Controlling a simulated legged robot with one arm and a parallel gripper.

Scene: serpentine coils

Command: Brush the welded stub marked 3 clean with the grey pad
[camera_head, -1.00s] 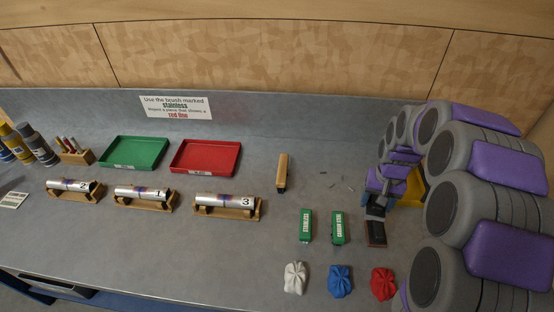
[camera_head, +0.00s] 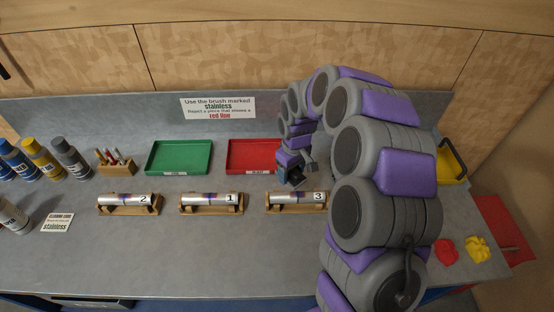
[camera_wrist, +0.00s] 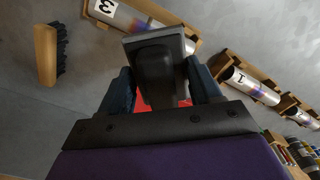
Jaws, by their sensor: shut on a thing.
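The stub marked 3 (camera_head: 300,198) is a silvery tube lying in a wooden cradle, right of the other two stubs in the head view. It shows at the upper left in the wrist view (camera_wrist: 114,12), with a purple-blue weld tint. My gripper (camera_head: 291,178) is just behind and above stub 3 in the head view. In the wrist view my gripper (camera_wrist: 160,78) is shut on a dark block with a grey face, the grey pad (camera_wrist: 155,48). The pad appears close to the cradle of stub 3; whether it touches is unclear.
Stubs 2 (camera_head: 128,200) and 1 (camera_head: 212,199) lie in cradles to the left. A green tray (camera_head: 180,171) and a red tray (camera_head: 244,170) stand behind. A wooden brush (camera_wrist: 44,55) lies near stub 3. My arm hides much of the right counter.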

